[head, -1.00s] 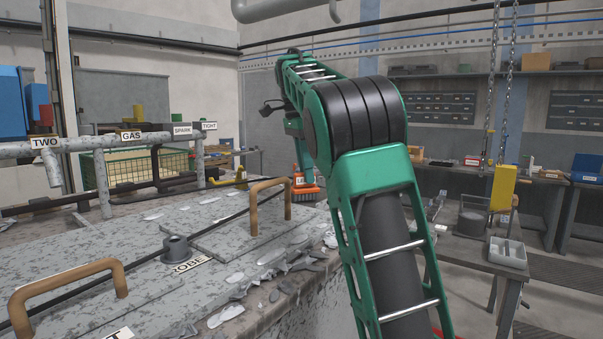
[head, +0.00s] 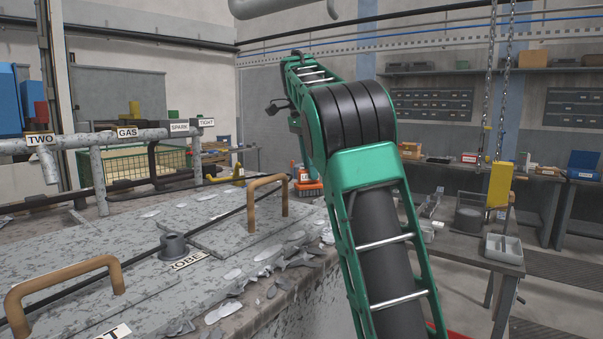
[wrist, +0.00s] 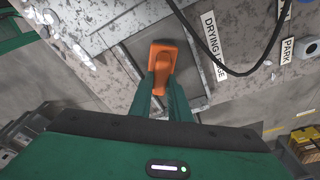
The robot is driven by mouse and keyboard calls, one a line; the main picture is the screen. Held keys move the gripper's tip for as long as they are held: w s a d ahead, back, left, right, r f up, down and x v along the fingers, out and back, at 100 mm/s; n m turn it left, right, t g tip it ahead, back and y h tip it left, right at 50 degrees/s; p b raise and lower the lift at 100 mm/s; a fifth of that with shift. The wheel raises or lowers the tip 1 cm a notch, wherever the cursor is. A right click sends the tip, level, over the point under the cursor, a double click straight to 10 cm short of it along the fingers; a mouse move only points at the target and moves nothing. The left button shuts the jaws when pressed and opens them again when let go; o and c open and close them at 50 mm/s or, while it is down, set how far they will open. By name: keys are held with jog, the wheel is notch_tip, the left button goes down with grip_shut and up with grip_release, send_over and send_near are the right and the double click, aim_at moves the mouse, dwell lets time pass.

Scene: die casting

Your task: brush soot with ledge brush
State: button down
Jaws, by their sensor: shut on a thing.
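An orange brush (wrist: 166,56) is between the two green fingers of my gripper (wrist: 162,82) in the wrist view. My gripper is shut on it, with the orange body reaching past the fingertips over a dark grey panel (wrist: 136,46). In the head view the orange brush (head: 309,188) shows low at the far end of the grey bench top, partly behind my arm. A label reading "DRYING", its second word partly covered by a cable, lies right of the brush in the wrist view (wrist: 210,42). Bristle contact is hidden, and I cannot make out soot clearly.
The grey bench top (head: 120,235) carries two brown handles (head: 267,182) (head: 65,278), a black cable and several pale flakes along its edge. A labelled pipe rail (head: 100,140) runs behind. A side table (head: 470,246) with a grey tray stands right, below hanging chains.

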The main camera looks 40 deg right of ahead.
jog(key=shift+w+d+f, duration=0.1)
jog(key=shift+w+d, duration=0.15)
jog(key=shift+d, duration=0.55)
jog(key=shift+w+d, duration=0.3)
jog(key=shift+d, duration=0.5)
jog(key=shift+w+d+f, duration=0.1)
jog(key=shift+w+d, duration=0.15)
jog(key=shift+d, duration=0.55)
jog(key=shift+w+d+r, duration=0.1)
jog(key=shift+w+d, duration=0.1)
jog(key=shift+d, duration=0.4)
jog(key=shift+w+d+r, duration=0.1)
jog(key=shift+w+d, duration=0.1)
jog(key=shift+d, duration=0.35)
jog(key=shift+w+d+r, duration=0.1)
jog(key=shift+w+d, duration=0.1)
jog(key=shift+d, duration=0.4)
